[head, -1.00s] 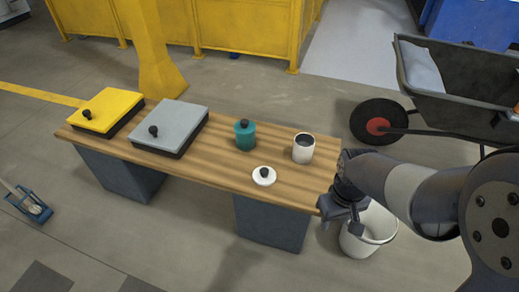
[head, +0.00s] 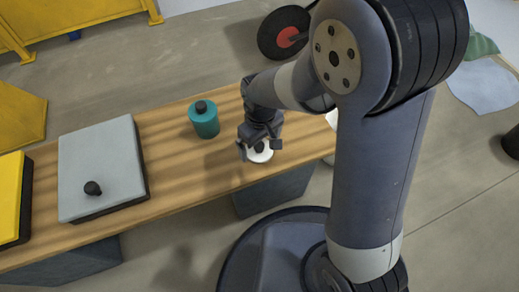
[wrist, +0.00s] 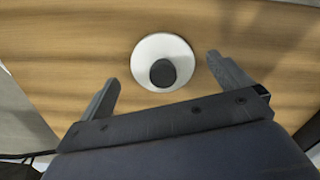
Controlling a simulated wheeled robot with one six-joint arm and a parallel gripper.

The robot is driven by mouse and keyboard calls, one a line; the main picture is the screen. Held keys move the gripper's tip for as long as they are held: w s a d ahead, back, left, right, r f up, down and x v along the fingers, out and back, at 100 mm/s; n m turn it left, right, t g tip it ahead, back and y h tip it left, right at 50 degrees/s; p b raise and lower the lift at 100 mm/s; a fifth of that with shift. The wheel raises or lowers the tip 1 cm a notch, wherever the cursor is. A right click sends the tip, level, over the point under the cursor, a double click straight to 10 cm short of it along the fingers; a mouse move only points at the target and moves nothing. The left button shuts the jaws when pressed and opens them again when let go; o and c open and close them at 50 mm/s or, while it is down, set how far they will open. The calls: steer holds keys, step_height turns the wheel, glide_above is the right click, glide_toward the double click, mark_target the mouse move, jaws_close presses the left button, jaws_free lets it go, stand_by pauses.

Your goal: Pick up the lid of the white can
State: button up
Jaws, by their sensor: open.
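A teal canister (head: 204,122) with a black knob stands left of my gripper. Further left are a grey box (head: 100,165) and a yellow box (head: 10,195). A white object (head: 332,118) is partly hidden behind my arm. Bare table (head: 165,165) lies between the grey box and lid.

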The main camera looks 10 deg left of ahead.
step_height(320, 180, down, 2)
steer(key=shift+r, duration=0.1)
steer(key=shift+c, duration=0.6)
steer(key=shift+d, duration=0.1)
steer(key=c, duration=0.9)
